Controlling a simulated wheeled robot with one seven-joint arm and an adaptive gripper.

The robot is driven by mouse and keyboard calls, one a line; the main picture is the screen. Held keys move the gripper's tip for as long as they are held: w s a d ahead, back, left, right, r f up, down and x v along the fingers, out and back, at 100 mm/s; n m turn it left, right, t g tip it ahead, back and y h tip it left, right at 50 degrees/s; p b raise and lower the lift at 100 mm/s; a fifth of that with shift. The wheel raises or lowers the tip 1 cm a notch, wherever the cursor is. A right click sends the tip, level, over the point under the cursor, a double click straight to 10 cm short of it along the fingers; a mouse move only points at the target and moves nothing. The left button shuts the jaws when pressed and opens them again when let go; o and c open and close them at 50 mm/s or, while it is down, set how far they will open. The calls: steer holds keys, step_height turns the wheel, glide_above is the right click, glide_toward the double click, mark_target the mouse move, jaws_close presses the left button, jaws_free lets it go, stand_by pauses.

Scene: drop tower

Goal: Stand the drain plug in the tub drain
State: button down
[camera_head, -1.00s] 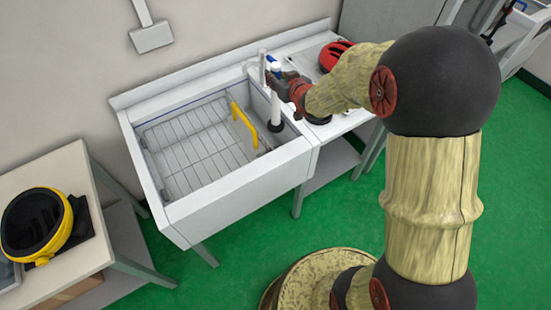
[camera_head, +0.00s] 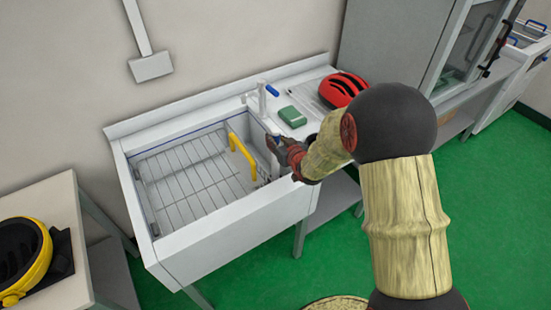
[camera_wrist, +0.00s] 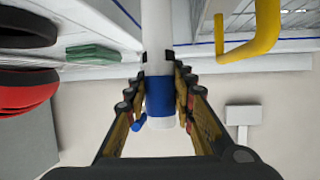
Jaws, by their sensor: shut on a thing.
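The drain plug is a white pipe with a blue band; its shaft (camera_wrist: 156,28) runs upward through the wrist view, between my fingers. In the head view my gripper (camera_head: 279,144) is over the right end of the white tub (camera_head: 235,222), low near the inner right wall.
A wire rack (camera_head: 188,172) with a yellow handle (camera_head: 241,150) lies in the tub, left of my gripper. A faucet (camera_head: 262,97) stands behind. A green block (camera_head: 292,117) and a red helmet (camera_head: 343,88) are on the drainboard. A yellow-rimmed black object (camera_head: 22,258) sits on the left bench.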

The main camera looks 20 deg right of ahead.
mark_target(275, 159)
step_height(275, 159, down, 5)
steer(key=shift+b, duration=0.7)
steer(key=shift+f, duration=0.1)
steer(key=shift+f+b, duration=0.35)
steer(key=shift+b, duration=0.1)
steer(key=shift+f, duration=0.1)
